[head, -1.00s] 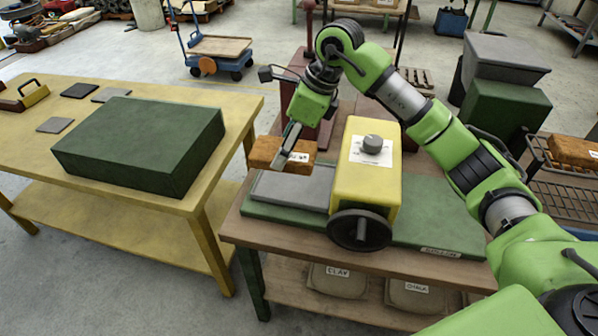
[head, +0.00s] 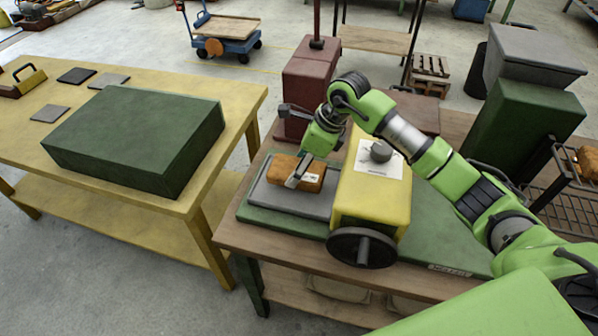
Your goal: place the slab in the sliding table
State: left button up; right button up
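The slab is an orange-brown block (head: 312,181) with a white label. It lies over the grey sliding table (head: 270,199), to the left of the yellow roller housing (head: 369,208), and appears to rest on the plate or sit just above it. My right gripper (head: 298,178) points down from above and is shut on the slab, with a finger across its near side. The far finger is hidden. My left gripper is not in view.
The yellow housing has a dark handwheel (head: 361,248) in front and a knob on top. A dark red post (head: 306,80) stands behind. A yellow table (head: 225,88) with a large green block (head: 133,136) is to the left.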

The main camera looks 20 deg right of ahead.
notch_tip(320, 180, down, 2)
jog(key=shift+f+p, duration=0.15)
jog(key=shift+p, duration=0.15)
jog(key=shift+f, duration=0.45)
jog(key=o, duration=1)
jog(key=shift+f, duration=0.15)
jog(key=o, duration=0.4)
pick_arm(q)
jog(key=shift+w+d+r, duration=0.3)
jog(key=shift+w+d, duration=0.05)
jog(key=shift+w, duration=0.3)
pick_arm(e)
jog(key=shift+o, duration=0.2)
jog(key=shift+r, duration=0.2)
